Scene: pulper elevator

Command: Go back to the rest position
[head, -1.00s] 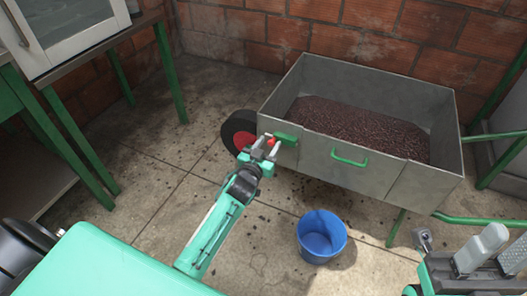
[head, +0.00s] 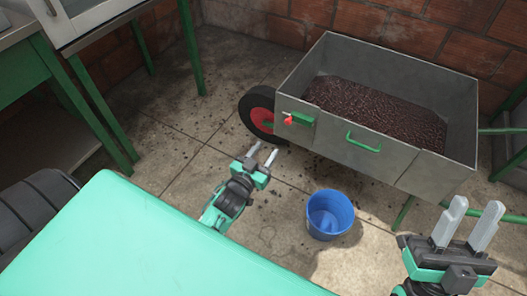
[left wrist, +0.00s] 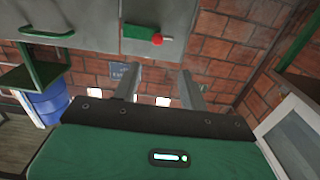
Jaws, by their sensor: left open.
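My left gripper (head: 262,153) is open and empty, in front of and below the grey metal cart (head: 340,165). It is apart from the red-knobbed green latch (head: 302,118) on the cart's side. In the left wrist view its two fingers (left wrist: 159,75) stand well apart with nothing between them, and the red knob (left wrist: 157,40) shows above. My right gripper (head: 477,205) is at the lower right of the head view, fingers up and apart, with nothing between them.
The cart holds dark reddish beans (head: 375,112) and has a black wheel with a red hub (head: 262,120). A blue bucket (head: 329,214) stands on the floor in front of the cart. A green-legged table (head: 100,105) is at the left.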

